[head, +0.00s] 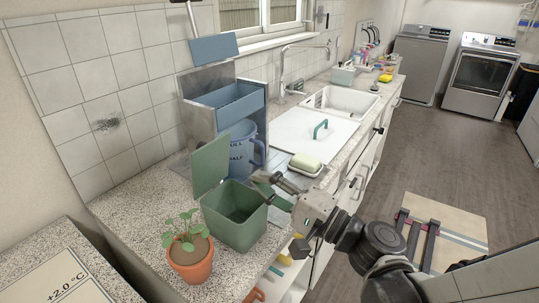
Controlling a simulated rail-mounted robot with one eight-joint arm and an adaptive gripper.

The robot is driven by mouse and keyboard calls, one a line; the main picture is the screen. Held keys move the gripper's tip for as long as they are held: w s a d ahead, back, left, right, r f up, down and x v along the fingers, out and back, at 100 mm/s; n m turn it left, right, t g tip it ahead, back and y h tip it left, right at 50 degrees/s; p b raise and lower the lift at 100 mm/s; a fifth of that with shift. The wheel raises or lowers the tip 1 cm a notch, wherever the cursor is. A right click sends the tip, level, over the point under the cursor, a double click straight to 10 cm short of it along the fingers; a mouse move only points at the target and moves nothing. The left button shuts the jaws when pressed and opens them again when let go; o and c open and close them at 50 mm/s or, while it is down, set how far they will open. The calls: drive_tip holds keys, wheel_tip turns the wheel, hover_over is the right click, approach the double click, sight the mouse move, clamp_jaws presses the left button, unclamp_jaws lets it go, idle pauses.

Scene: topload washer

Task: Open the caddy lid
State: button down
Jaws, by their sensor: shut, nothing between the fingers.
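The green caddy (237,233) stands on the speckled counter behind the plant pot. Its green lid (211,164) stands up at the back left of the rim, so the caddy is open and its dark inside shows. My gripper (274,182) is shut and empty, just right of the caddy, near its right rim and apart from the raised lid. Whether the gripper touches the rim cannot be told.
A potted plant (189,262) stands in front of the caddy. A blue jug (246,148) and a grey-blue box unit (230,104) stand behind it. A soap dish (305,165), a white board with a green handle (311,133) and the sink (341,101) lie farther right.

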sight(213, 152)
drive_tip(key=x, duration=1)
drive_tip(key=shift+w+a, duration=0.15)
drive_tip(key=shift+a, duration=0.05)
